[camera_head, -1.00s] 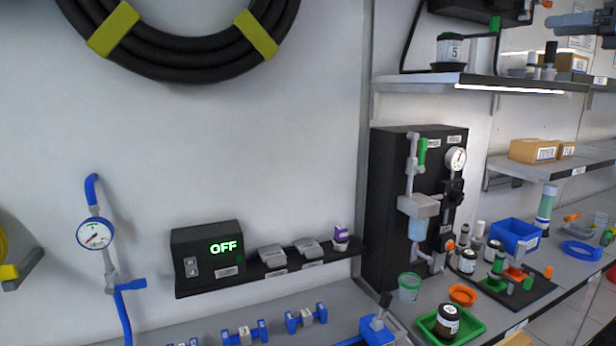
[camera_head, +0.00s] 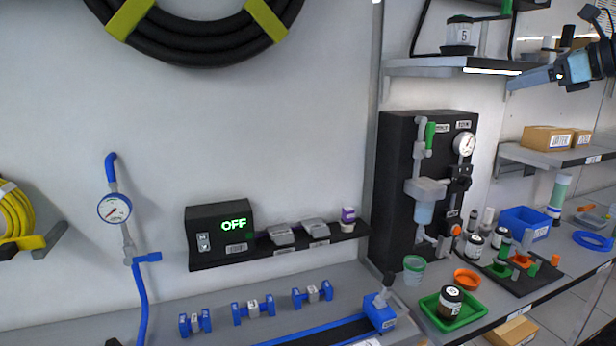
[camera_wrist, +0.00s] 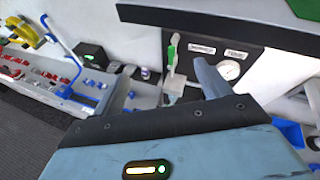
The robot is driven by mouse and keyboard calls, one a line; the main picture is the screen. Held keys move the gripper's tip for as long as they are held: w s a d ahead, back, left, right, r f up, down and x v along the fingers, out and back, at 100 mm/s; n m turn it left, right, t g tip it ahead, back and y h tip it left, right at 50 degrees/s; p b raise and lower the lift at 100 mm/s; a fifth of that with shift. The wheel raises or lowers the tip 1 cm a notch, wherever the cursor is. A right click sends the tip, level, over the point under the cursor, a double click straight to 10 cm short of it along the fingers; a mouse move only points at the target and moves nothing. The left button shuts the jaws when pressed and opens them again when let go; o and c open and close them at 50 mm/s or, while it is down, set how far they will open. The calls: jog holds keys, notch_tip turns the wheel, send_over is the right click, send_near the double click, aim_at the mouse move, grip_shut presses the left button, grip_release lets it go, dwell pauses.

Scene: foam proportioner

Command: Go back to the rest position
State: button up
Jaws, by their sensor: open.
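My gripper (camera_head: 532,78) is at the upper right of the head view, in front of the upper shelf's right end and pointing left. It is open, and I see nothing held in it. In the wrist view one grey-blue finger (camera_wrist: 210,78) rises beyond the broad blue-grey gripper body, in front of the black proportioner panel (camera_wrist: 198,48). The same panel (camera_head: 398,150) stands against the wall in the head view, left of and below my gripper, with a gauge, a green-handled pipe and a clear cup on it.
The upper shelf (camera_head: 430,68) carries a jar marked 5. The counter below holds a green tray (camera_head: 428,303), an orange ring (camera_head: 467,278) and a blue bin (camera_head: 525,222). A box reading OFF (camera_head: 219,228) sits on a small black shelf. The air before the left wall is clear.

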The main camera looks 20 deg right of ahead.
jog(key=s+a+f+n+g+h, duration=0.2)
jog(key=a+f+n+g, duration=0.3)
jog(key=a+f+n, duration=0.6)
jog(key=s+a+f+n+g+h, duration=0.1)
jog(key=s+a+f+n+g, duration=0.3)
jog(key=a+f, duration=0.9)
jog(key=s+a+f+n+g+h, duration=0.1)
jog(key=s+a+f+n, duration=0.25)
jog(key=f+n, duration=0.3)
jog(key=s+a+f+n+h, duration=0.2)
jog(key=s+f+n, duration=0.25)
jog(key=n, duration=0.35)
jog(key=s+a+f+n+g+b, duration=0.1)
jog(key=s+a+n+b, duration=0.1)
jog(key=s+a, duration=0.4)
jog(key=s+a+f+n+g+y+b, duration=0.1)
jog(key=s+a+n, duration=0.4)
jog(key=a, duration=0.5)
jog(key=shift+s+a+f+g+b, duration=0.3)
jog(key=shift+s+f+g+b, duration=0.25)
jog(key=shift+b, duration=0.6)
jog(key=shift+r, duration=0.1)
